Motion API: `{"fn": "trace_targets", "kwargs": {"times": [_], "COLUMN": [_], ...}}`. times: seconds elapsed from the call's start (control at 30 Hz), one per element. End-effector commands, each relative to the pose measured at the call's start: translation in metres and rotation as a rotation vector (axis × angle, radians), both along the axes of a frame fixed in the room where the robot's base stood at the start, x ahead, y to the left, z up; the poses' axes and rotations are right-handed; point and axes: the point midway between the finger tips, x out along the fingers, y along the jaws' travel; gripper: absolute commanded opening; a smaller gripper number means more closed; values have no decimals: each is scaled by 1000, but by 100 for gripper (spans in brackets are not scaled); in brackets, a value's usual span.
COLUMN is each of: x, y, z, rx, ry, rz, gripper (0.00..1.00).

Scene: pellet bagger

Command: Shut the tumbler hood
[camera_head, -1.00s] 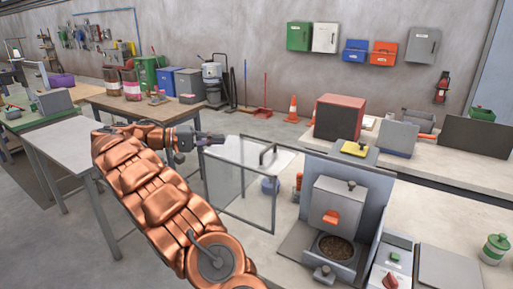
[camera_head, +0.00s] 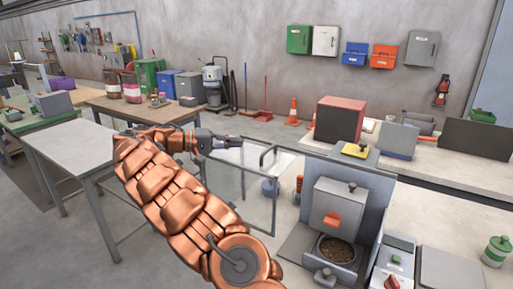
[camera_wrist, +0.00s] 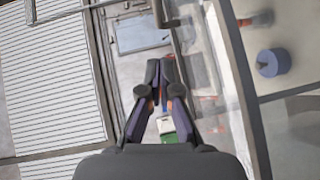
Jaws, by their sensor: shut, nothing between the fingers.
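The tumbler hood appears to be the clear, framed panel (camera_head: 258,198) standing swung out on the left of the bagging machine (camera_head: 375,205). A dark bar handle (camera_head: 267,153) sits at its upper edge. My gripper (camera_head: 238,142) is shut and empty, at the panel's upper left, left of the handle; I cannot tell whether it touches the panel. In the wrist view, the closed fingers (camera_wrist: 160,68) point along the left side of the see-through panel (camera_wrist: 200,75). My arm hides part of the panel's left side in the head view.
A bowl of brown pellets (camera_head: 337,249) sits in the machine under a grey box with an orange tab (camera_head: 332,220). A blue round item (camera_head: 270,188) stands behind the panel; it also shows in the wrist view (camera_wrist: 272,62). A white-topped table (camera_head: 75,145) stands left.

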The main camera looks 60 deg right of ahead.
Motion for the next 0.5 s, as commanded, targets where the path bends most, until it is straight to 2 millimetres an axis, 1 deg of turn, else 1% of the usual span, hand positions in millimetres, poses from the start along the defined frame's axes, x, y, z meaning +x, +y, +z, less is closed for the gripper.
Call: {"fn": "trace_targets", "kwargs": {"times": [0.03,0.23,0.5], "x": [-6,-28,-46], "y": [-5,-28,-28], "z": [3,-1,-6], "rx": [0,0,0], "ry": [1,1,0], "rz": [-3,-4,0], "gripper": [0,0,0]}}
